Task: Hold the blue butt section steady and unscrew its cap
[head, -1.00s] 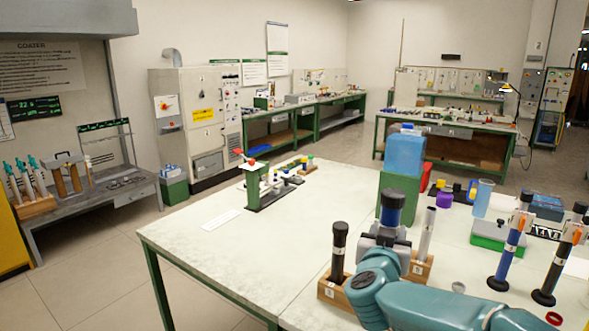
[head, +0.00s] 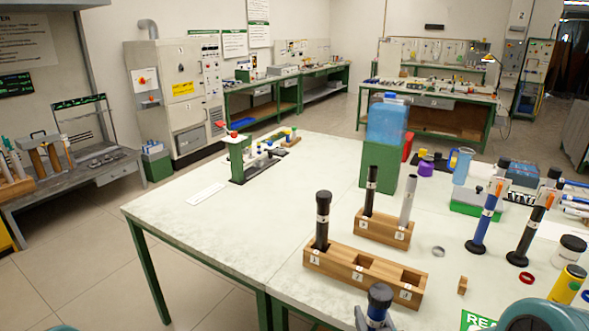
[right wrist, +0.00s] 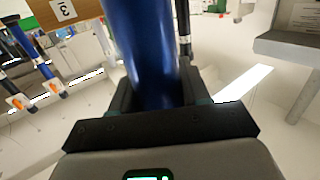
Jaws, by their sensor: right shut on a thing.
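The blue butt section (right wrist: 148,45) stands between the fingers of my right gripper (right wrist: 155,88) in the right wrist view. In the head view, the blue butt section (head: 375,313) shows at the bottom edge with its dark cap (head: 381,293) on top. My right gripper (head: 370,322) is shut on it there, mostly cut off by the frame. The cap is on the section; its thread is not visible. My left gripper is not in view.
A wooden block (head: 350,276) holds a black tube (head: 322,220) and has empty slots. A second block (head: 372,232) behind it holds two tubes. Blue (head: 484,220) and black (head: 528,235) rods stand at right. The table's left part is mostly clear.

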